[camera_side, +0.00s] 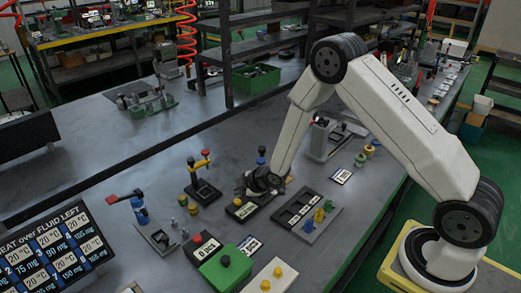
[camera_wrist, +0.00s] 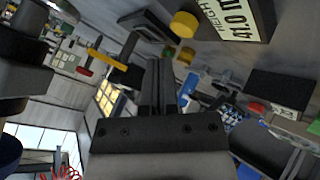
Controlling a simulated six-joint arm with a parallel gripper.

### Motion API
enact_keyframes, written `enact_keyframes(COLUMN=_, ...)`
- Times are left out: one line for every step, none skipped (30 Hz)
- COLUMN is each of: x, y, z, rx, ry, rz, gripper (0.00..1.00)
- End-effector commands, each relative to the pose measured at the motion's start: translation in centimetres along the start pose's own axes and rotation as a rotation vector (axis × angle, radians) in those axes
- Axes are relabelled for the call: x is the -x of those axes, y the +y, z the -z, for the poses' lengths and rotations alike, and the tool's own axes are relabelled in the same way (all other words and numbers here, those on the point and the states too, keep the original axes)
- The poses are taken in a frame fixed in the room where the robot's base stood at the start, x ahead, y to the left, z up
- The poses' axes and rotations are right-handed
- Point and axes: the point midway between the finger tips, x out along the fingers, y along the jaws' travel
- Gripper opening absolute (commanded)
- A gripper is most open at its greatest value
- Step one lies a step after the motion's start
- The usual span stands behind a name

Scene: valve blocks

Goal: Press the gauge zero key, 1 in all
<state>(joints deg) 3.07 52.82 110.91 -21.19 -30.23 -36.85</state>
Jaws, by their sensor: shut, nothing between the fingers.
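My gripper (camera_side: 262,182) is low over the middle of the bench in the side view, close to a black box (camera_side: 240,209) with a small label. In the wrist view its fingers (camera_wrist: 160,85) are together, with nothing between them. A display panel (camera_wrist: 232,22), upside down and cut off at the top edge, carries a height reading; it looks like the gauge. A yellow round piece (camera_wrist: 185,24) stands beside the panel. I cannot tell which piece is the zero key, nor whether the fingertips touch anything.
A red-and-yellow handled valve (camera_side: 201,163) stands left of my gripper. A text screen (camera_side: 55,250) is at far left.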

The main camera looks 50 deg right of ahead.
Motion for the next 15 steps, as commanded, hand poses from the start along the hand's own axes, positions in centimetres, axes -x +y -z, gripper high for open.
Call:
enact_keyframes(x=-0.27, y=-0.17, z=-0.18, rx=-0.001, ry=0.0, rz=0.0, gripper=0.0)
enact_keyframes(x=-0.38, y=-0.25, z=-0.26, rx=-0.001, ry=0.0, rz=-0.001, gripper=0.0)
enact_keyframes(x=-0.52, y=-0.35, z=-0.36, rx=-0.001, ry=0.001, rz=-0.001, gripper=0.0)
enact_keyframes(x=-0.6, y=-0.4, z=-0.42, rx=-0.001, ry=0.001, rz=-0.001, gripper=0.0)
enact_keyframes(x=-0.67, y=-0.44, z=-0.46, rx=-0.001, ry=0.001, rz=-0.002, gripper=0.0)
enact_keyframes(x=-0.73, y=-0.48, z=-0.5, rx=-0.001, ry=0.001, rz=-0.002, gripper=0.0)
enact_keyframes(x=-0.77, y=-0.51, z=-0.53, rx=-0.001, ry=0.001, rz=-0.002, gripper=0.0)
enact_keyframes(x=-0.8, y=-0.53, z=-0.55, rx=-0.001, ry=0.001, rz=-0.002, gripper=0.0)
enact_keyframes(x=-0.82, y=-0.55, z=-0.57, rx=0.0, ry=0.001, rz=-0.002, gripper=0.0)
enact_keyframes(x=-0.83, y=-0.56, z=-0.58, rx=0.0, ry=0.001, rz=-0.002, gripper=0.0)
enact_keyframes(x=-0.84, y=-0.56, z=-0.58, rx=0.0, ry=0.001, rz=-0.002, gripper=0.0)
enact_keyframes(x=-0.84, y=-0.56, z=-0.58, rx=0.0, ry=0.001, rz=-0.002, gripper=0.0)
enact_keyframes(x=-0.84, y=-0.56, z=-0.58, rx=0.0, ry=0.001, rz=-0.002, gripper=0.0)
enact_keyframes(x=-0.83, y=-0.56, z=-0.58, rx=0.0, ry=0.001, rz=-0.002, gripper=0.0)
enact_keyframes(x=-0.83, y=-0.56, z=-0.58, rx=0.0, ry=0.001, rz=-0.002, gripper=0.0)
